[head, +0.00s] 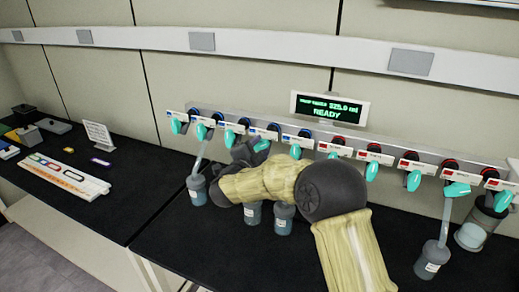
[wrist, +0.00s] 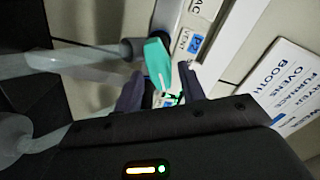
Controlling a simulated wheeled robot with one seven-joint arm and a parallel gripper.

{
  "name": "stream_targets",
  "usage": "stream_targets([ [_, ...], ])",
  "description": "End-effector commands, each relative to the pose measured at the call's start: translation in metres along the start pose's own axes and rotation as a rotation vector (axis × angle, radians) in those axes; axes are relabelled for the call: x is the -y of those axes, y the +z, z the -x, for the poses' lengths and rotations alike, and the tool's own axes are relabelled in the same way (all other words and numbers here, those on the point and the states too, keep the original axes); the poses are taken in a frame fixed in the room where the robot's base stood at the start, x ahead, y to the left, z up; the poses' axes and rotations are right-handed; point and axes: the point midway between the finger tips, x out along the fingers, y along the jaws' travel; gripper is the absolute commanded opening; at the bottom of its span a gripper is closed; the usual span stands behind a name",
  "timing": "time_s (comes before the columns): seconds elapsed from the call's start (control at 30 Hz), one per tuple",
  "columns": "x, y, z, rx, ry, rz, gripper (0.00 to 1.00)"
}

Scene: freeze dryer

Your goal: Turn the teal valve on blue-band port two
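The teal valve on blue-band port two (head: 201,131) is on the manifold in the head view, second from the left. The wrist view shows a teal valve handle (wrist: 157,62) beside a blue label reading 2 (wrist: 196,42). My gripper (wrist: 160,80) has its two dark fingers apart, one on each side of the handle's lower end. A gap seems to remain between the handle and the fingers; I cannot tell whether either touches. In the head view my gripper (head: 238,152) is partly hidden by my arm, in front of the blue-band ports.
A tube runs from port two down to a flask (head: 196,189). More flasks hang below the manifold, one at the right (head: 432,260). Red-band valves (head: 414,180) line the right half. A display (head: 329,109) reads READY. A white tray (head: 55,175) lies on the left bench.

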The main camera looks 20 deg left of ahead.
Motion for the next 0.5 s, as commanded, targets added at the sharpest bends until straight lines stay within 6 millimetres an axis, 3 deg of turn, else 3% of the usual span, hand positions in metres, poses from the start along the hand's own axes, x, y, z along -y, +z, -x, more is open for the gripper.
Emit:
stream_targets([
  [0.27,-0.001,0.002,0.017,0.002,-0.002,0.0,0.4],
  [0.5,-0.002,0.001,0.061,0.001,-0.003,-0.001,0.4],
])
